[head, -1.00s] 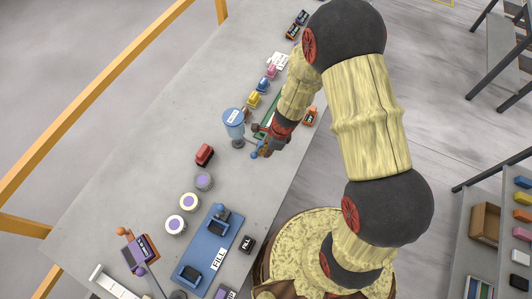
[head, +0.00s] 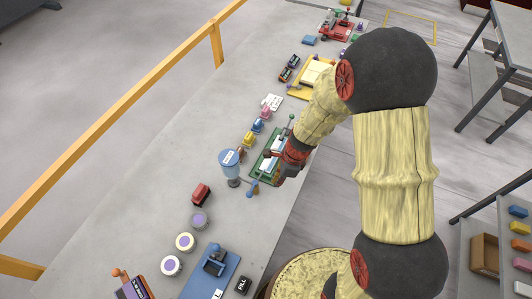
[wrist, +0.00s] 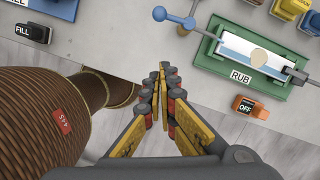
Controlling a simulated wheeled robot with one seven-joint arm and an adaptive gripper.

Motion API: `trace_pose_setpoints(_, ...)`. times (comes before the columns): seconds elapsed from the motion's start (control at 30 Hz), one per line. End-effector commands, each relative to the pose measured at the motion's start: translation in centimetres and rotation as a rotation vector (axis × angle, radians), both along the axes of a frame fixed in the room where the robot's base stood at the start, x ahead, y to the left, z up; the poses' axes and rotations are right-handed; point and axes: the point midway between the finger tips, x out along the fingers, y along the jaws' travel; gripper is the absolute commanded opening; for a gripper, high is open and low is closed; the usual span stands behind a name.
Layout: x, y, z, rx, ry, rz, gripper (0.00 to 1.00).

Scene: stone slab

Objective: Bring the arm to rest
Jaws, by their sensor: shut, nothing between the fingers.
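My gripper (wrist: 161,90) is shut and empty in the wrist view, with its yellow-padded fingers together above the front edge of the slab. In the head view my gripper (head: 277,178) is at the end of the bent arm, beside the green station, and its fingertips are hard to make out. An orange OFF switch (wrist: 249,107) lies to the right of the fingers.
A shelf (head: 490,220) with coloured blocks stands at right.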

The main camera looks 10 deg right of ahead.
Motion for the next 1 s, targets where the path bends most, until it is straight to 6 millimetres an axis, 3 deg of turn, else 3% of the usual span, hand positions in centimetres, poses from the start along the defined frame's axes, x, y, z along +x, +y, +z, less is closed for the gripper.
trace_pose_setpoints(0.23,0.0,0.0,0.0,0.0,-0.002,0.008,0.0)
trace_pose_setpoints(0.37,-0.4,0.2,0.1,0.003,-0.008,0.102,0.0)
trace_pose_setpoints(0.57,-4.1,0.7,0.2,0.027,0.016,0.446,0.0)
trace_pose_setpoints(1.0,-9.1,-0.7,7.5,-0.038,-0.148,1.29,0.0)
